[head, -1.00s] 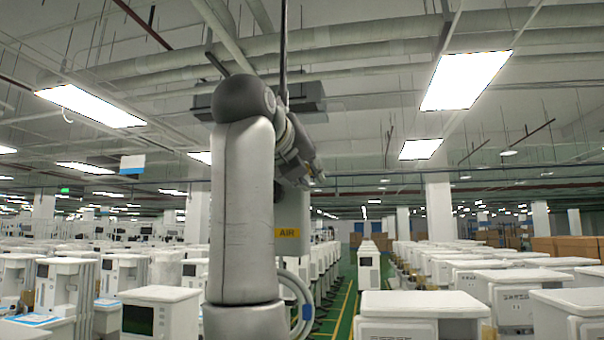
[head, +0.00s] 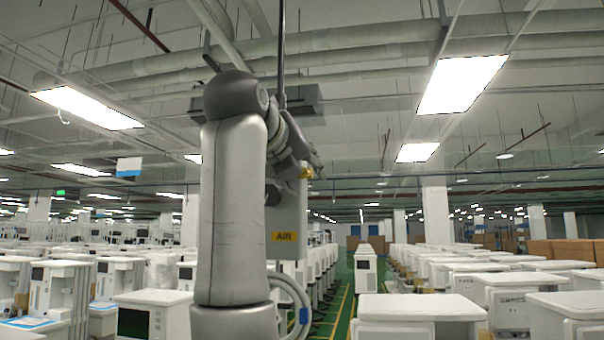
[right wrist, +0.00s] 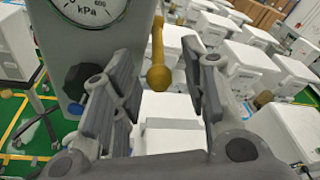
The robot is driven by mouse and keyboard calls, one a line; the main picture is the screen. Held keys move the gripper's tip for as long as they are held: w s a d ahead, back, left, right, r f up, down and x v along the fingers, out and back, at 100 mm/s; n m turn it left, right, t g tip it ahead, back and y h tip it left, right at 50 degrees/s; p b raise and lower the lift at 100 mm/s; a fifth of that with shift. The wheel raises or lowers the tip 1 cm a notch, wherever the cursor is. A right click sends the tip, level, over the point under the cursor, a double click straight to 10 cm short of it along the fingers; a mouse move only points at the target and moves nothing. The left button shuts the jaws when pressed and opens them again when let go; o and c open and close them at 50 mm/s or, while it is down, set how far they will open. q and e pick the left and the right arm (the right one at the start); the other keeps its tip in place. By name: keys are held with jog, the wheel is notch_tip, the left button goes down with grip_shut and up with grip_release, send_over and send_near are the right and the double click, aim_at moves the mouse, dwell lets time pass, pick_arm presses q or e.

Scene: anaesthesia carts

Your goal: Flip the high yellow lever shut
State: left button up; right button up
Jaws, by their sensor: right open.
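The yellow lever (right wrist: 158,66) shows in the right wrist view, with its rounded end lowest in the picture. It lies between the spread fingers of my right gripper (right wrist: 163,82), with a visible gap on both sides. In the head view a small yellow bit of the lever (head: 307,172) shows at the tip of my right gripper (head: 302,160). My arm and gripper hide most of the lever there. The lever is beside a grey box (right wrist: 84,52) that also shows in the head view (head: 291,262), with a yellow AIR label. My left gripper is not in view.
A round kPa gauge (right wrist: 90,8) is on the box's face, with a dark knob (right wrist: 76,78) below it. A looped hose (head: 302,300) hangs under the box. White carts (head: 420,308) stand in rows to the right. A green aisle (head: 338,310) runs between them.

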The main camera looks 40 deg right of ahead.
jog(key=v, duration=1.1)
jog(key=shift+a, duration=0.25)
